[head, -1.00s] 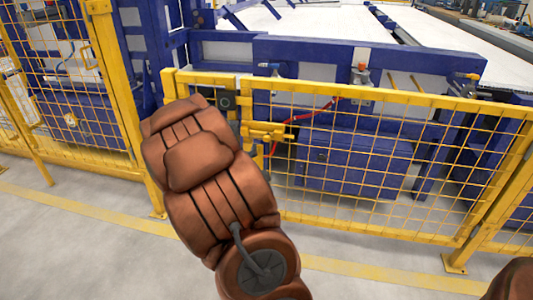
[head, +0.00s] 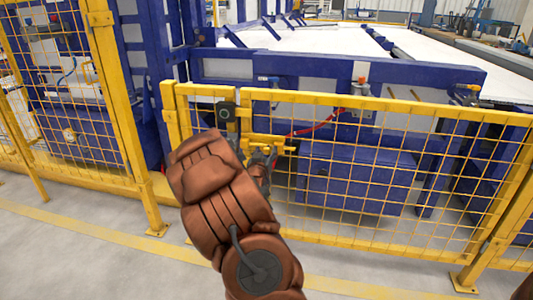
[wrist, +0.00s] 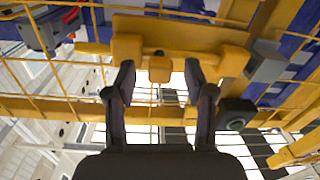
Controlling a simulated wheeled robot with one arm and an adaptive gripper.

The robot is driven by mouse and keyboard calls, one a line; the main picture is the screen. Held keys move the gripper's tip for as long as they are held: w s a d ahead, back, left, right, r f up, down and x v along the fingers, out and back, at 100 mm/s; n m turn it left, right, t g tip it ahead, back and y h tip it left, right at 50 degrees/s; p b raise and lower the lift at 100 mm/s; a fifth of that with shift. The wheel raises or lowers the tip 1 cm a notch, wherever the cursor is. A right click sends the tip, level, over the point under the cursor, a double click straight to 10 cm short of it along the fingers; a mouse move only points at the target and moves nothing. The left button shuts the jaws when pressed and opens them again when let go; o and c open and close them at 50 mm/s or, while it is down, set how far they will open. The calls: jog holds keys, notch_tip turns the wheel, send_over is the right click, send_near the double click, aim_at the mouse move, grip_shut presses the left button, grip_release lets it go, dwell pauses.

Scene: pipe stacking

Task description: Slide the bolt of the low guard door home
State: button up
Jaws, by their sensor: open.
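The low guard door (head: 345,98) is a yellow framed mesh panel in the middle and right of the head view. Its yellow bolt (head: 283,139) is near the door's upper left corner. In the wrist view the bolt's bar (wrist: 92,48) sticks out left of its yellow mount (wrist: 180,33). A short yellow knob (wrist: 159,70) hangs from it. A grey block (wrist: 266,62) is just right of the mount; whether the bar enters it cannot be told. My gripper (wrist: 158,85) is open, with one finger each side of the knob, apart from it. In the head view the brown arm partly hides my gripper (head: 263,153).
A taller yellow mesh fence (head: 110,90) stands left of the door. A dark box (head: 226,113) sits by the post near the bolt. Blue machinery (head: 355,175) is behind the mesh. The grey floor (head: 100,250) in front is clear.

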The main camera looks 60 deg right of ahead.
jog(key=shift+w+d, duration=0.25)
jog(key=shift+d, duration=0.4)
jog(key=shift+c, duration=0.5)
grip_shut()
